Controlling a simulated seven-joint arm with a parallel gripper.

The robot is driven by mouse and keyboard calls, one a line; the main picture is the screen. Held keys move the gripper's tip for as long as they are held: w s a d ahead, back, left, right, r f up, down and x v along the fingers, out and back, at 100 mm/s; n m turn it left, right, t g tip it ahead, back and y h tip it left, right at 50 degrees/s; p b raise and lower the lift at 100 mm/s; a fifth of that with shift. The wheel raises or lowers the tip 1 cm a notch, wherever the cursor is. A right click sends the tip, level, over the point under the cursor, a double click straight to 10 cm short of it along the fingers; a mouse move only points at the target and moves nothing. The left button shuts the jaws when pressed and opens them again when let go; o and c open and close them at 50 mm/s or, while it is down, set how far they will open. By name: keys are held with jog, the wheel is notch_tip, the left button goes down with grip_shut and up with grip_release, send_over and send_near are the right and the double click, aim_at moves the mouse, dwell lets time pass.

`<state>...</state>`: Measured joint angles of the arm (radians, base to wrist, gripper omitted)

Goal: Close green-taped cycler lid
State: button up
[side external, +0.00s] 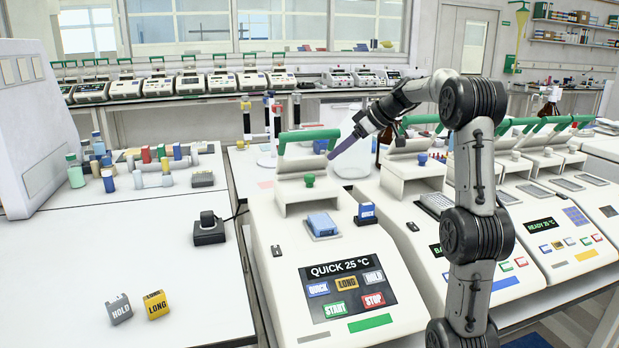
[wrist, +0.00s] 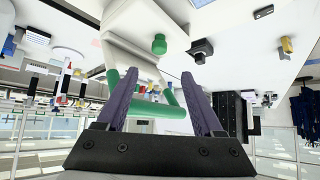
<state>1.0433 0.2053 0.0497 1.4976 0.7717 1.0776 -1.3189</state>
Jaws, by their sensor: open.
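The green-taped cycler (side external: 290,240) stands nearest the white bench, with a green tape strip (side external: 370,322) on its front and "QUICK 25 °C" on its screen. Its lid (side external: 303,162) stands raised, with a green handle (side external: 308,136) along the top and a green knob (side external: 309,180) below. My gripper (side external: 332,156) has purple fingers and is empty, just right of the raised lid. In the wrist view my open gripper (wrist: 160,76) faces the cycler, and the green handle (wrist: 158,112) shows between and behind the fingers. I cannot tell whether they touch.
A blue block (side external: 321,224) and a blue-capped item (side external: 366,212) sit on the cycler's top. More cyclers with raised green handles (side external: 420,120) stand close on the right. HOLD (side external: 119,309) and LONG (side external: 156,304) blocks lie on the left bench, which is mostly clear in front.

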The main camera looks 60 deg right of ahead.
aim_at(311, 175)
jog(key=x, duration=1.3)
jog(key=shift+w+f, duration=0.15)
jog(key=shift+f, duration=0.1)
grip_shut()
dwell(1.0)
